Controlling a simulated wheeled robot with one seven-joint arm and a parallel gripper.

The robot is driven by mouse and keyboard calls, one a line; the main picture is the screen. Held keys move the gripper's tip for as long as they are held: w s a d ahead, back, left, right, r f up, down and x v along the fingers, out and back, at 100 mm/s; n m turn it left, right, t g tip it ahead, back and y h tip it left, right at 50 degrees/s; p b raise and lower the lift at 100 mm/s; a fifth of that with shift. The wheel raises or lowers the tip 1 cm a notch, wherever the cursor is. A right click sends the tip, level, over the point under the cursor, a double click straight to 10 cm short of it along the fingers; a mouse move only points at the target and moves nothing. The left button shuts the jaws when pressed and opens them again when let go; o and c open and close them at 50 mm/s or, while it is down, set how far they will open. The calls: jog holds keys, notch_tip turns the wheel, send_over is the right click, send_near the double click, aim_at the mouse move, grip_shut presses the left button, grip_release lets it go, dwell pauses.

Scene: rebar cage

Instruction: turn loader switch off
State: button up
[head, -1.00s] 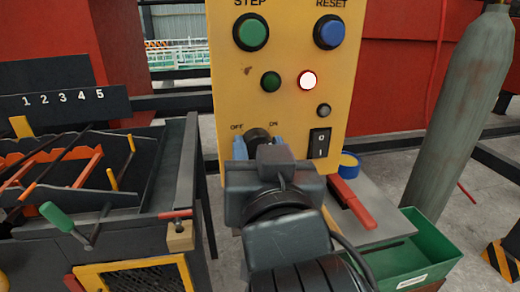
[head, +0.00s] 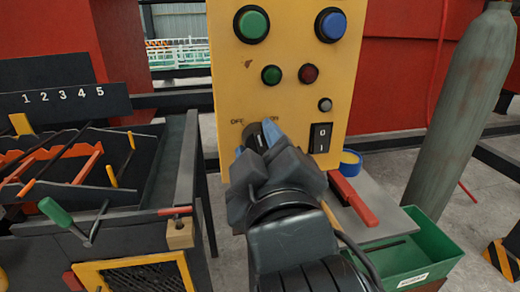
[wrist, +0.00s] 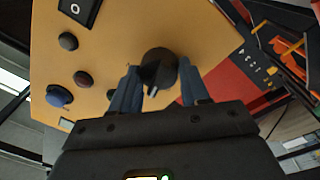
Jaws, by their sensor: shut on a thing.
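The loader switch is a black rotary knob (head: 252,137) low on the yellow control panel (head: 290,95), between the OFF and ON labels. My gripper (head: 258,143) is shut on this knob, with a blue finger on each side, and is rolled so its right finger sits higher. The wrist view shows the knob (wrist: 158,68) between the blue fingers, with a white mark on it. Its exact angle is partly hidden in the head view. The red lamp (head: 309,74) above is dark.
A black rocker switch (head: 320,138) and a small grey button (head: 324,104) are close right of the knob. The green lamp (head: 271,75) is above. A bench (head: 185,150) stands left, a green bin (head: 410,250) and grey cylinder (head: 460,110) right.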

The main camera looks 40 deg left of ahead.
jog(key=n+b, duration=0.2)
jog(key=n, duration=0.4)
jog(key=shift+f, duration=0.1)
jog(key=shift+n+y, duration=0.3)
jog(key=shift+n, duration=0.1)
jog(key=o, duration=1.1)
jog(key=shift+c, duration=0.2)
jog(key=b+v, duration=0.1)
jog(key=v, duration=0.6)
jog(key=shift+s+d+b, duration=0.25)
jog(key=shift+d+b, duration=0.05)
jog(key=shift+b, duration=0.05)
